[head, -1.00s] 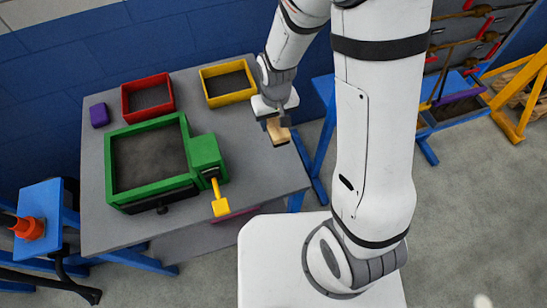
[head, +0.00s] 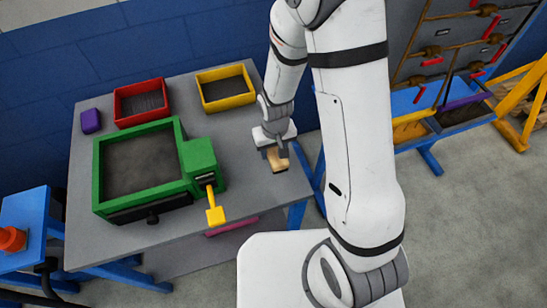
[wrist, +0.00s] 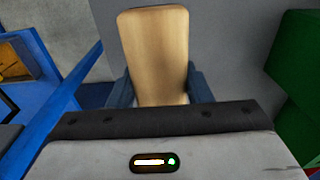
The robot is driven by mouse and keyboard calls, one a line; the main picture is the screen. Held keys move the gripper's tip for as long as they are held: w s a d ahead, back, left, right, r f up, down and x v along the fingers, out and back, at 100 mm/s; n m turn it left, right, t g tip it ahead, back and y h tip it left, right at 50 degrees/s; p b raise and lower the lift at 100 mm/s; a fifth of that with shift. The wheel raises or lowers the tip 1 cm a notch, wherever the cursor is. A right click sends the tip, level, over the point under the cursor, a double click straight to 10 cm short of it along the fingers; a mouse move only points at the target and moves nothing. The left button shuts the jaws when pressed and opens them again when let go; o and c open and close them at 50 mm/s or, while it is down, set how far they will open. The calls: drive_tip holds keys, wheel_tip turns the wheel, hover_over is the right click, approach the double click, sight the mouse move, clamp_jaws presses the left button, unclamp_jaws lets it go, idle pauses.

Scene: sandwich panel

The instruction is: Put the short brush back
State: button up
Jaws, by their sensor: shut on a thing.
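My gripper (head: 273,152) is shut on a tan wooden block (head: 279,164), which appears to be the short brush; no bristles show. It is held by the right edge of the grey table. I cannot tell whether it touches the table top. In the wrist view the block (wrist: 153,55) stands between the two dark blue-grey fingers (wrist: 160,88), its rounded end pointing away from the wrist.
On the grey table (head: 240,228) stand a green box (head: 110,195) with a yellow lever (head: 214,208), a red bin (head: 124,118), a yellow bin (head: 235,105) and a purple block (head: 91,121). A grey tool panel (head: 412,60) with blue trough compartments stands right, beyond a floor gap.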

sight(275, 149)
drive_tip(key=shift+f, duration=2.45)
drive_tip(key=o, duration=1.1)
drive_tip(key=r, duration=0.8)
drive_tip(key=r+b, duration=0.1)
drive_tip(key=r, duration=0.3)
drive_tip(key=shift+s, duration=0.35)
drive_tip(key=shift+d+r, duration=0.2)
drive_tip(key=shift+r, duration=0.1)
drive_tip(key=s+d+r+m+t, duration=0.1)
drive_tip(key=s+d+r, duration=0.3)
drive_tip(key=r, duration=0.2)
drive_tip(key=s+d+r+m+t, duration=0.1)
drive_tip(key=s+d+r, duration=0.3)
drive_tip(key=r, duration=0.2)
drive_tip(key=s+d+r+m, duration=0.1)
drive_tip(key=s+d+r, duration=0.3)
drive_tip(key=r, duration=0.3)
drive_tip(key=shift+t, duration=0.4)
